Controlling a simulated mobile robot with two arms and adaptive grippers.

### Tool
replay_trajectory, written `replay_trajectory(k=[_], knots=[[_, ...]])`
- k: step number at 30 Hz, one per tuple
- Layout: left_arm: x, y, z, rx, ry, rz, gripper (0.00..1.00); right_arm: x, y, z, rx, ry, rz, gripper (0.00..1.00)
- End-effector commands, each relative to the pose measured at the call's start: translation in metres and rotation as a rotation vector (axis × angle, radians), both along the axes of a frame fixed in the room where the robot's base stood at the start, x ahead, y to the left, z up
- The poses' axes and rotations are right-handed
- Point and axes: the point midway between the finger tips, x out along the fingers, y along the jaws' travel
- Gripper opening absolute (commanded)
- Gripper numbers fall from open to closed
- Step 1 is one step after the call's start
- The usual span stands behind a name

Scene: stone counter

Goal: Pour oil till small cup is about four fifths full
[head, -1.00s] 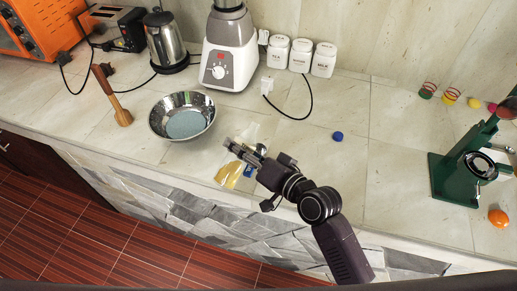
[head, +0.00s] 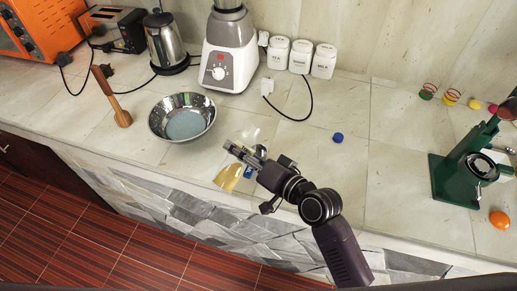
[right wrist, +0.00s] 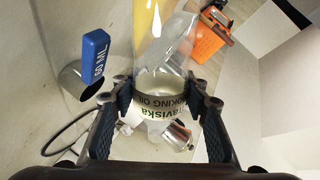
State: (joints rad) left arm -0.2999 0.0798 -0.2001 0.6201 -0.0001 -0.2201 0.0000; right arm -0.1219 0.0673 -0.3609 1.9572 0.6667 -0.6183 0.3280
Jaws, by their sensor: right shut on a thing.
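A clear bottle of cooking oil (right wrist: 160,65) is held between the fingers of my right gripper (right wrist: 160,105), which close around its labelled part. Yellow oil shows toward the bottle's far end. A small metal cup (right wrist: 82,84) with a blue handle marked 60 ML (right wrist: 95,58) is beside the bottle in the right wrist view. The handle (head: 248,171) also shows in the head view. The cup's fill level cannot be seen.
A steel bowl (head: 160,122) with blue-grey contents stands left of the gripper. A blue cap (head: 338,137) lies to the right. A blender (head: 226,62), white canisters (head: 300,58) and a green press (head: 452,182) are farther off.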

Motion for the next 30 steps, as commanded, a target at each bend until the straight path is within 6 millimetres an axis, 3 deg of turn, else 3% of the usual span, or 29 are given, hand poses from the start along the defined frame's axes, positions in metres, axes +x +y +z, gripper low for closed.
replay_trajectory(k=[30], knots=[[0.0000,0.0000,-0.0024,0.000,0.000,0.000,0.41,-0.0014,0.0013,-0.0044,0.039,0.049,0.000,0.15]])
